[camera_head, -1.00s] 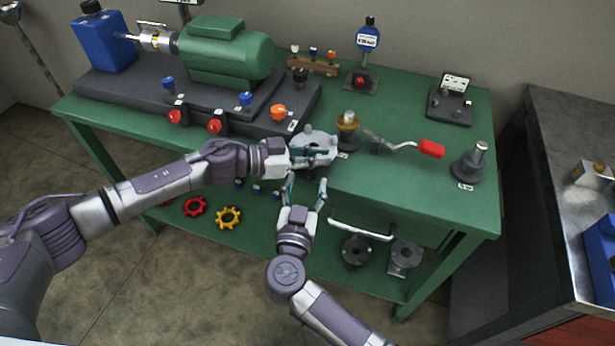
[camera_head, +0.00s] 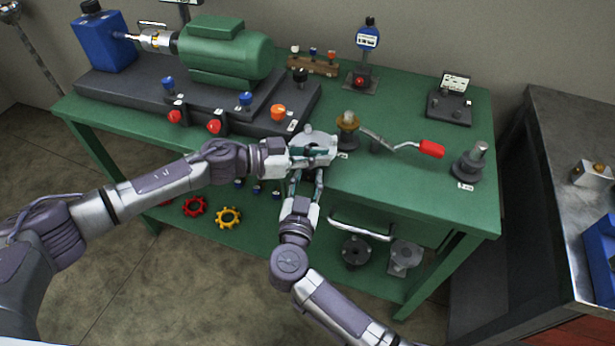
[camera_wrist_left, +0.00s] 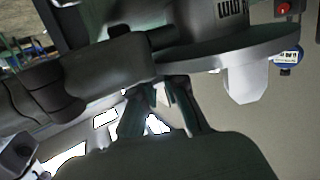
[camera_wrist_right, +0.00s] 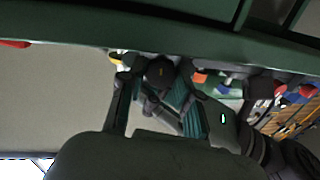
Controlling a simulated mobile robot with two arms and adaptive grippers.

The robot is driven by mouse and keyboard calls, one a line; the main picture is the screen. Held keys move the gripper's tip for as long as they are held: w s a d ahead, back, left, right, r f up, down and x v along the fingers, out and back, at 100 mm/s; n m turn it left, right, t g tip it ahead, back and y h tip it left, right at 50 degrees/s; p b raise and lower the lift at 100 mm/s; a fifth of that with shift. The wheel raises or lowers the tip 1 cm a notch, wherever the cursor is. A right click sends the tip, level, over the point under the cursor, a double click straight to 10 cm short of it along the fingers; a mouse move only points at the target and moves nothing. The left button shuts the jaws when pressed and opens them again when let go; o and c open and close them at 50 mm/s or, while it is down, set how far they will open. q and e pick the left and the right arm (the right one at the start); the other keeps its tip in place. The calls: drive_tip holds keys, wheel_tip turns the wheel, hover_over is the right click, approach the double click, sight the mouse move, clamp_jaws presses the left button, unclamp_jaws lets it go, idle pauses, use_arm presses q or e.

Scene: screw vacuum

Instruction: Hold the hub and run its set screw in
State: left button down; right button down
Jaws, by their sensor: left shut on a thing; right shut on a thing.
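The grey hub (camera_head: 322,141) is a round flanged piece near the front edge of the green bench. My left gripper (camera_head: 303,154) reaches it from the left and is shut on it. In the left wrist view the hub's grey flange (camera_wrist_left: 225,50) lies just beyond the fingers (camera_wrist_left: 160,95). My right gripper (camera_head: 313,177) is below the hub at the bench's front edge. In the right wrist view its fingers (camera_wrist_right: 160,92) are shut on a dark round knob (camera_wrist_right: 160,70), apparently the set screw's head. The screw's shank and thread are hidden.
A motor base (camera_head: 200,112) with knobs is behind left. A drawer handle (camera_head: 360,229) is below right.

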drive_tip(key=shift+m, duration=0.6)
drive_tip(key=c, duration=0.8)
unclamp_jaws()
drive_tip(key=shift+s, duration=0.1)
drive_tip(key=s, duration=0.4)
drive_tip(key=s+a, duration=0.1)
drive_tip(key=s, duration=0.6)
drive_tip(key=shift+s+a, duration=0.35)
drive_tip(key=shift+a, duration=0.05)
